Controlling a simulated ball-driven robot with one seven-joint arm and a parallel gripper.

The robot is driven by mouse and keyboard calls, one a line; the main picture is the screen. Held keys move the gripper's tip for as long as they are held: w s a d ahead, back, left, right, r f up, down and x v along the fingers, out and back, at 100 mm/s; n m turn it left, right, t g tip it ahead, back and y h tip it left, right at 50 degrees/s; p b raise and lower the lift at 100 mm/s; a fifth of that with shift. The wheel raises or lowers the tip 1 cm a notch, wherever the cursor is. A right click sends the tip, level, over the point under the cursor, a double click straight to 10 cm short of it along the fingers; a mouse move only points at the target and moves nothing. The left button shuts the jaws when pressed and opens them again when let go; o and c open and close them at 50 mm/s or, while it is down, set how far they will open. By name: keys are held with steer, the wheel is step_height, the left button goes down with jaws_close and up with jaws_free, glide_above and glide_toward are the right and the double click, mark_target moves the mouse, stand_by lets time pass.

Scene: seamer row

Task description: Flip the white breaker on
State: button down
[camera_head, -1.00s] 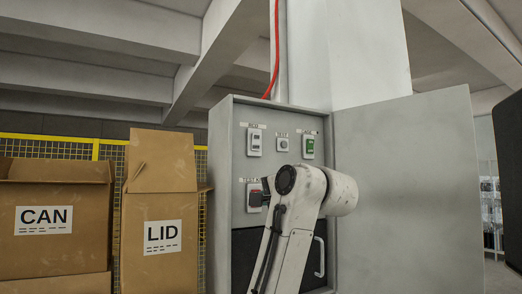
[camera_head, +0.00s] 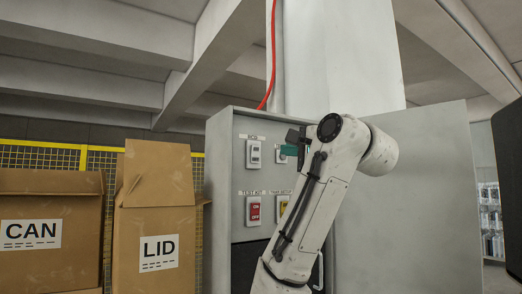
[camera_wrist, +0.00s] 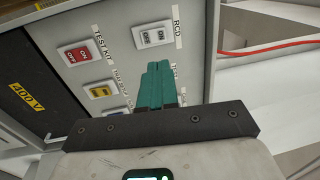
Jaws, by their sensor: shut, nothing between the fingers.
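The white breaker (camera_head: 254,153) sits in a pale frame at the upper left of the grey panel, under a small label. In the wrist view the white breaker (camera_wrist: 152,35) shows near the top, beside a label reading RCD; its rocker position is hard to read. My gripper (camera_head: 290,150) is right of it in the head view, by the upper middle of the panel. In the wrist view its teal fingers (camera_wrist: 159,70) are together and empty, pointing toward the panel just below the white breaker. Contact with the panel cannot be told.
A red breaker (camera_head: 254,211) sits below the white one, with a yellow breaker (camera_head: 283,207) beside it, partly behind my arm. The open cabinet door (camera_head: 430,200) stands right. Cardboard boxes marked CAN (camera_head: 50,270) and LID (camera_head: 155,220) stand left. A red cable (camera_head: 272,60) rises above.

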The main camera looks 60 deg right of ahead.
mark_target(255, 150)
steer(key=p+x, duration=0.5)
steer(key=x, duration=0.7)
steer(key=shift+w+d+r, duration=0.1)
steer(key=shift+w, duration=0.2)
steer(key=shift+w+d, duration=0.2)
steer(key=shift+w, duration=0.1)
